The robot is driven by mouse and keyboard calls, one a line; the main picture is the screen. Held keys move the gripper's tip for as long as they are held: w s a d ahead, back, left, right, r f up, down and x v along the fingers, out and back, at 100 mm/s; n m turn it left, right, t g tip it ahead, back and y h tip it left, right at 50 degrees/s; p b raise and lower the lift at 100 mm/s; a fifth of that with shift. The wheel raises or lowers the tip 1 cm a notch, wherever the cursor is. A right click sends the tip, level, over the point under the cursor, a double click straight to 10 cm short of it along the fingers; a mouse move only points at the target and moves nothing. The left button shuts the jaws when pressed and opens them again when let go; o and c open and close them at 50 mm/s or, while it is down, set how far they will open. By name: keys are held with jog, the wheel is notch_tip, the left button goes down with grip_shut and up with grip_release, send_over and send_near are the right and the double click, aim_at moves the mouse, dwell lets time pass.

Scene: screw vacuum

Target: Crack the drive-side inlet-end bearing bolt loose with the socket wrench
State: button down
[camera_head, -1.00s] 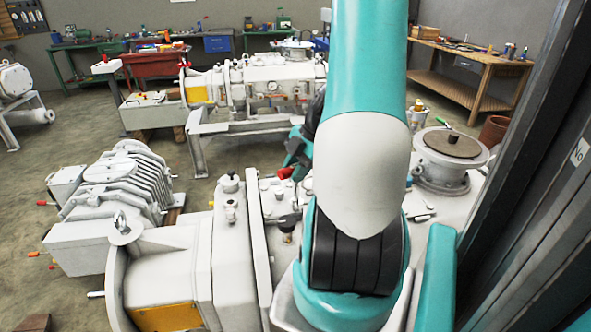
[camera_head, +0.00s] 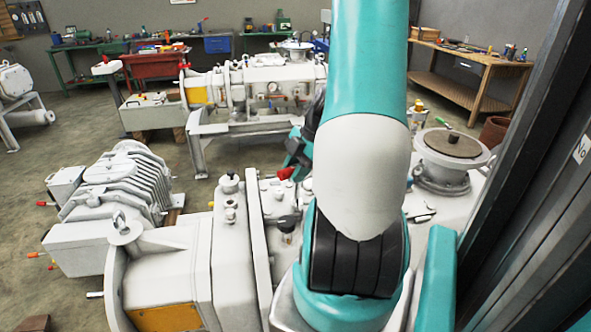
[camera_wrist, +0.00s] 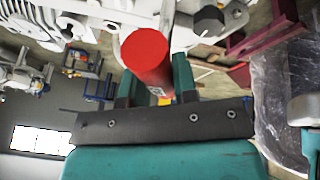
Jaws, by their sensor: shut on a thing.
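My gripper (camera_wrist: 155,85) is shut on the red handle (camera_wrist: 147,55) of the socket wrench, which stands between the two teal fingers in the wrist view. In the head view the same red handle (camera_head: 286,173) shows as a small red piece beside my dark gripper (camera_head: 298,158), above the near white pump (camera_head: 262,225). The wrench's socket end is not clear in either view. A dark grey hex-shaped part (camera_wrist: 208,21) lies beyond the handle in the wrist view; I cannot tell whether it is the bearing bolt. My arm hides much of the pump.
A ribbed white machine (camera_head: 120,190) stands on the floor at the left. Another white pump (camera_head: 265,80) on a stand is behind. Workbenches (camera_head: 470,68) line the back. A dark upright frame (camera_head: 525,170) closes off the right side. Open floor (camera_head: 95,115) lies at the left.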

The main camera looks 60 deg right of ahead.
jog(key=shift+f+b, duration=0.45)
jog(key=shift+f, duration=0.15)
jog(key=n+g+y, duration=0.1)
jog(key=n, duration=0.2)
jog(key=shift+b, duration=0.4)
jog(key=n+b, duration=0.1)
jog(key=n, duration=0.1)
jog(key=n+g+y, duration=0.1)
jog(key=n, duration=0.1)
jog(key=shift+g+b, duration=0.3)
jog(key=shift+b, duration=0.05)
jog(key=n+b, duration=0.1)
jog(key=n, duration=0.1)
jog(key=n+g+b, duration=0.1)
jog(key=shift+s+n+g, duration=0.15)
jog(key=shift+n+g, duration=0.15)
jog(key=shift+n, duration=0.1)
jog(key=shift+d+n+g+b, duration=0.1)
jog(key=shift+n+g+b, duration=0.2)
jog(key=shift+n+b, duration=0.6)
jog(key=shift+b, duration=0.75)
jog(key=shift+r+n+b, duration=0.15)
jog(key=shift+n+b, duration=0.15)
jog(key=shift+b, duration=0.05)
jog(key=shift+r, duration=0.1)
